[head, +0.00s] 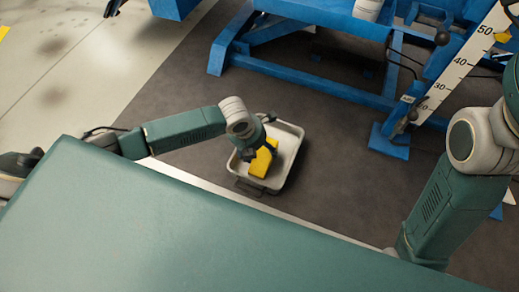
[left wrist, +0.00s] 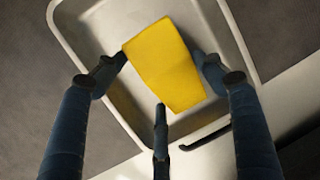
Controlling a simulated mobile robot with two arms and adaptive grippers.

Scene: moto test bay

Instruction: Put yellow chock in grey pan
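The yellow chock (head: 262,160) is a wedge-like block over the inside of the grey pan (head: 288,140), a shallow rectangular tray with a dark handle. My left gripper (head: 257,150) reaches down over the pan with its fingers at the chock. In the left wrist view, the chock (left wrist: 165,65) sits between the dark fingertips of the left gripper (left wrist: 160,62), which touch it at both sides and below. The pan (left wrist: 235,45) lies behind it. I cannot tell whether the chock touches the pan floor. My right arm shows at the right, but its gripper is out of view.
A green padded surface (head: 180,230) fills the near left. A blue lift frame (head: 310,75) stands behind the pan, with a white numbered scale (head: 465,65) at the right. Dark floor (head: 335,170) right of the pan is clear.

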